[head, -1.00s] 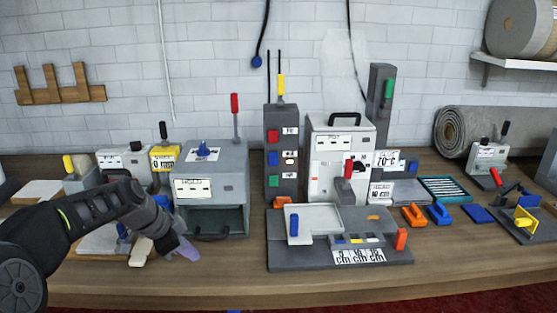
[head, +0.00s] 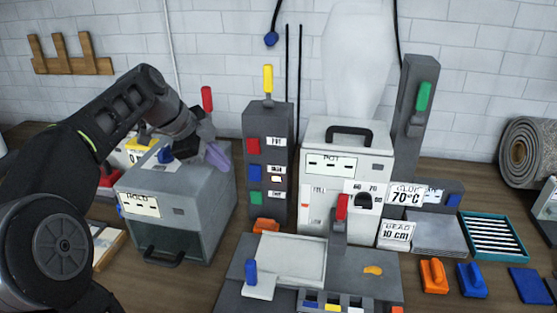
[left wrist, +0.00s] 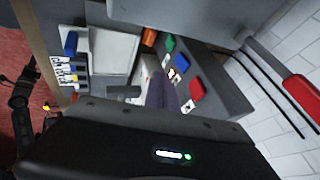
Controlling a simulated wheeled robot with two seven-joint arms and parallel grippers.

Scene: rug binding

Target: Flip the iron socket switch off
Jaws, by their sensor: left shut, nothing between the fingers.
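A grey tower (head: 253,114) stands behind the table's middle with red (head: 253,146), blue (head: 254,172) and green (head: 256,198) switches stacked on its front. Small labels sit beside them; I cannot read which one says iron. In the left wrist view the same red (left wrist: 197,88), blue (left wrist: 181,60) and green (left wrist: 168,43) switches show, with a small lit mark (left wrist: 172,73) near the blue one. My left gripper (head: 217,155) is shut and empty, its purple tips over the HOLD box, left of the tower and apart from the switches. The tips also show in the left wrist view (left wrist: 160,92). My right gripper is not in view.
The grey HOLD box (head: 200,200) is under my left gripper. A red lever (head: 207,98) rises behind it, and a yellow-handled lever (head: 268,78) tops the tower. The white POT machine (head: 330,135) stands right of the tower. A grey jig (head: 385,275) lies in front.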

